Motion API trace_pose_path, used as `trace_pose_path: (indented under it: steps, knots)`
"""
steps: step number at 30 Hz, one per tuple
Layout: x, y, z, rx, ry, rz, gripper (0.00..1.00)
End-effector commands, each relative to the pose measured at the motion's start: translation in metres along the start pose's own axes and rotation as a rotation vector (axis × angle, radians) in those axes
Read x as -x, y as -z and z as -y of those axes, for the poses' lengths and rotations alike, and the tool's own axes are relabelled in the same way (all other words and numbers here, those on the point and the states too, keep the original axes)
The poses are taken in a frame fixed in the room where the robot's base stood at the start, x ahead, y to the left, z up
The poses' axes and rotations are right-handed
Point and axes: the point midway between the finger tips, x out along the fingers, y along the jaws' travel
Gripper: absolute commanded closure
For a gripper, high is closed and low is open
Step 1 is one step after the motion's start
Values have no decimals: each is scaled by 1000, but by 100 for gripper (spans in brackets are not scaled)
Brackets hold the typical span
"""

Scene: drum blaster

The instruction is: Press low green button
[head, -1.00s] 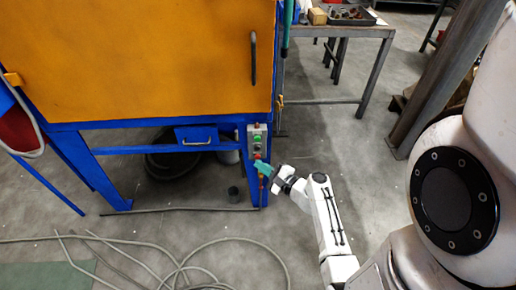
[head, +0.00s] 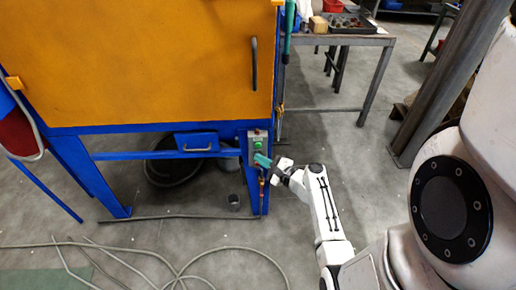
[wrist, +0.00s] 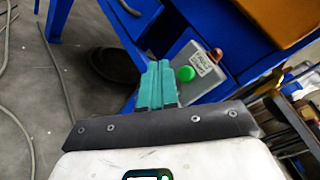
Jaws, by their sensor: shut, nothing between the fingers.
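A grey control box (head: 257,137) is mounted on the blue front leg of the cabinet, below the orange door. A green button (head: 257,145) shows on it in the head view. The wrist view shows one round green button (wrist: 186,74) beside a small label; I cannot tell whether it is the low one. My gripper (head: 262,160) has teal fingers, shut and empty, at the lower part of the box and hiding it. In the wrist view the fingers (wrist: 157,84) point at the box just left of the green button. Contact cannot be told.
The orange door (head: 140,60) with its black handle is above the box. A metal table (head: 345,38) stands at the right. Hoses (head: 150,262) lie on the floor at the left. A small dark cup (head: 233,198) stands below the cabinet.

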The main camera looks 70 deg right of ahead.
Motion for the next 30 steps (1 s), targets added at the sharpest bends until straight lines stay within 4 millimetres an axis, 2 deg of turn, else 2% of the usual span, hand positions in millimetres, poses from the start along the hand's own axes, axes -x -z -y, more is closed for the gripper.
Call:
trace_pose_path:
  steps: [9,30]
  knots:
    - [-17,13,12,0,0,0,100]
    - [-18,14,14,0,0,-1,100]
